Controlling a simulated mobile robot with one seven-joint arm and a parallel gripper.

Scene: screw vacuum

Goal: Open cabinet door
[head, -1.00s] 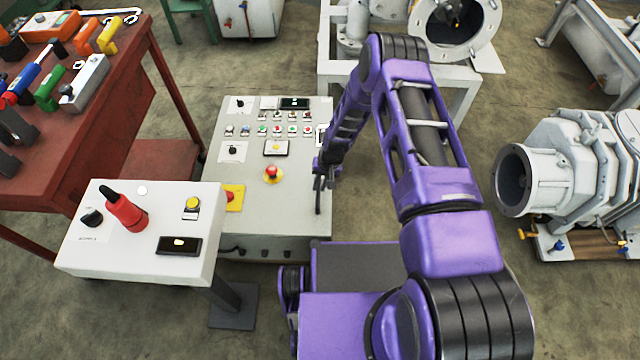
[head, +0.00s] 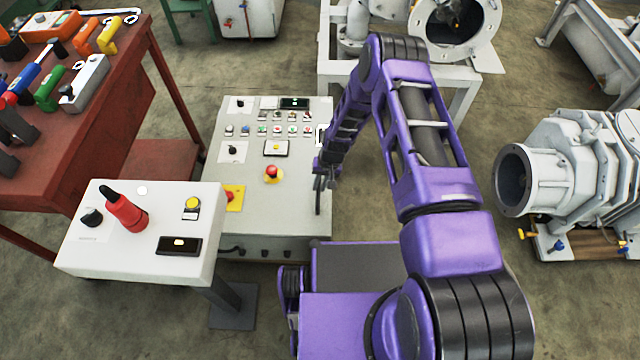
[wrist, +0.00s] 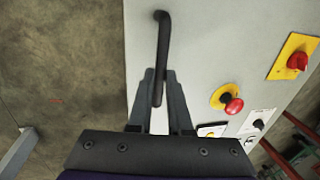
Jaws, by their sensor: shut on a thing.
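The grey control cabinet (head: 250,195) stands left of my arm in the head view, its door face covered with switches and lamps. The black bar door handle (head: 318,196) is near the door's right edge; it also shows in the wrist view (wrist: 163,40). My gripper (wrist: 159,76) has one finger on each side of the handle's lower part and is shut on it. In the head view my gripper (head: 326,172) is small and partly hidden by my wrist. I see no clear gap at the door's edge.
A white pedestal panel (head: 140,230) with a red handle stands in front of the cabinet's left side. A red workbench (head: 110,115) with tools is at the left. A pale pump (head: 570,165) stands at the right. Bare floor lies between cabinet and pump.

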